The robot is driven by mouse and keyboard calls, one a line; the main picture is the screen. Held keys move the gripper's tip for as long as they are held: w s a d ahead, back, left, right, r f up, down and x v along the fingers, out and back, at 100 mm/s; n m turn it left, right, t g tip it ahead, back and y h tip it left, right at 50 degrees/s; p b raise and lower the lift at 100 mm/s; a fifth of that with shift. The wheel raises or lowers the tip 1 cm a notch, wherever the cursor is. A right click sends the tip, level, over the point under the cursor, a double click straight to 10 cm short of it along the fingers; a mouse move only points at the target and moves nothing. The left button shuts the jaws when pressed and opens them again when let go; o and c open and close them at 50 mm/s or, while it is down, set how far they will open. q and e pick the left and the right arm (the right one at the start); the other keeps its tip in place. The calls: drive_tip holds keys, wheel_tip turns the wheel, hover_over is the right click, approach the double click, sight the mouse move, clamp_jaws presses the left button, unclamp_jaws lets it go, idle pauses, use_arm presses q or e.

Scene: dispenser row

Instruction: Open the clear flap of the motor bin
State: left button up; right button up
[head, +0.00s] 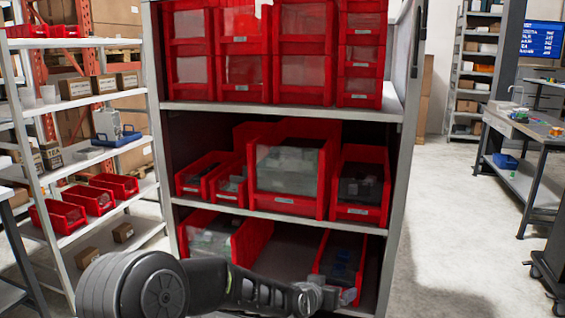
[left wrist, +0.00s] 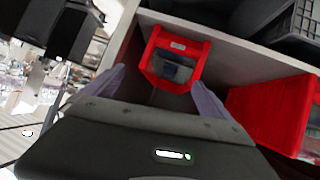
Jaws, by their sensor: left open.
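Red bins stand in a grey cabinet; I cannot tell from their small labels which is the motor bin. Top-shelf bins (head: 301,82) have clear fronts. A large red bin (head: 290,172) with a clear front and grey contents stands mid-shelf. A red bin with dark contents (head: 341,258) stands at the lower right. My left gripper (head: 335,297) is low in front of it. In the left wrist view, my open left gripper (left wrist: 158,92) has fingers either side of the view of a small red bin (left wrist: 194,50), apparently apart from it. My right gripper is not in view.
A larger red bin (left wrist: 262,112) is at the right of the left wrist view. The cabinet's right side wall (head: 402,170) and shelf edges (head: 285,220) bound the space. Bare shelf (head: 284,240) shows between lower bins. A side rack (head: 85,225) stands left; floor is clear right.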

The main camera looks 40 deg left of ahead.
use_arm(q)
drive_tip(key=a+r+t+y, duration=0.1)
drive_tip(key=a+r, duration=0.2)
drive_tip(key=r, duration=0.3)
drive_tip(key=a+r+t+y, duration=0.1)
drive_tip(key=a+r, duration=0.2)
drive_tip(key=r, duration=0.3)
drive_tip(key=a+r+t+y, duration=0.1)
drive_tip(key=a+r, duration=0.2)
drive_tip(key=r, duration=0.4)
drive_tip(key=shift+s+a+n, duration=0.25)
drive_tip(key=shift+s+n, duration=0.05)
drive_tip(key=t+y, duration=0.2)
approach(284, 156)
drive_tip(key=shift+w+b, duration=0.25)
drive_tip(key=shift+b, duration=0.05)
drive_tip(key=shift+w, duration=0.1)
drive_tip(key=p+x, duration=0.1)
drive_tip(key=x, duration=0.6)
drive_tip(key=shift+w+a+p, duration=0.15)
drive_tip(key=shift+w+p, duration=0.15)
drive_tip(key=shift+c, duration=0.5)
